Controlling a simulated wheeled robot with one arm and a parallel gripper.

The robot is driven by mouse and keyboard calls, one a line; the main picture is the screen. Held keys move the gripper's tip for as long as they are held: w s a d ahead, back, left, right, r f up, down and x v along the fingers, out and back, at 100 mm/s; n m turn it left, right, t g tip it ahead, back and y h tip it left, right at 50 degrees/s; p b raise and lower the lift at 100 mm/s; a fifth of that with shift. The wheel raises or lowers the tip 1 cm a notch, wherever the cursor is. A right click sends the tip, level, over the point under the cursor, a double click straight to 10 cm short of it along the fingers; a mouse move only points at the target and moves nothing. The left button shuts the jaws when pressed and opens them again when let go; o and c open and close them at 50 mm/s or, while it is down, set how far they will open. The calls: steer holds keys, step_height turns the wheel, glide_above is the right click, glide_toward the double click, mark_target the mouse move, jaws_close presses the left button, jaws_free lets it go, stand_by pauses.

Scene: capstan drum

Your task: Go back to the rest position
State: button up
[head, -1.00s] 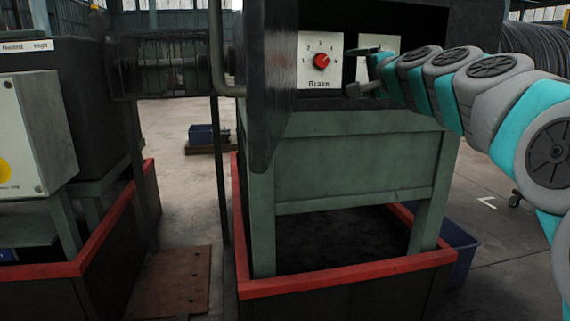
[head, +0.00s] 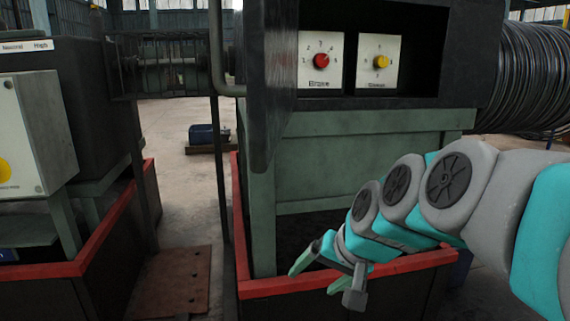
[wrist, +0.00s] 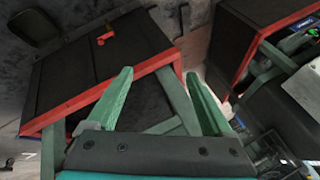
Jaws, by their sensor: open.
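My gripper (head: 322,273) is open and empty in the head view, low in front of the red-rimmed base at the lower middle. In the wrist view its two green fingers (wrist: 165,100) stand apart with nothing between them. The red brake knob (head: 321,61) on its white plate is uncovered at the upper middle. The yellow knob (head: 382,62) on the plate to its right is in full view too. My gripper is well below both knobs and apart from them.
The red-rimmed base (head: 250,291) of the green frame (head: 345,150) is close to my gripper. A second machine with a grey box (head: 35,135) stands at the left. A large wire coil (head: 530,75) is at the right. Floor (head: 190,210) is open between the machines.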

steer(key=s+d+f+g+h, duration=0.1)
steer(key=s+d+f+g, duration=0.1)
steer(key=s, duration=0.6)
steer(key=s+d+f+n+g+h, duration=0.1)
steer(key=s+d+f+g, duration=0.1)
steer(key=s+d+f, duration=0.2)
steer(key=s+d+f+n+g+h, duration=0.1)
steer(key=s+d+f+g+h, duration=0.1)
steer(key=s+f, duration=0.5)
steer(key=s+d, duration=0.1)
steer(key=s, duration=0.4)
steer(key=shift+d+g, duration=0.15)
steer(key=shift+g, duration=0.25)
steer(key=shift+w+f, duration=0.1)
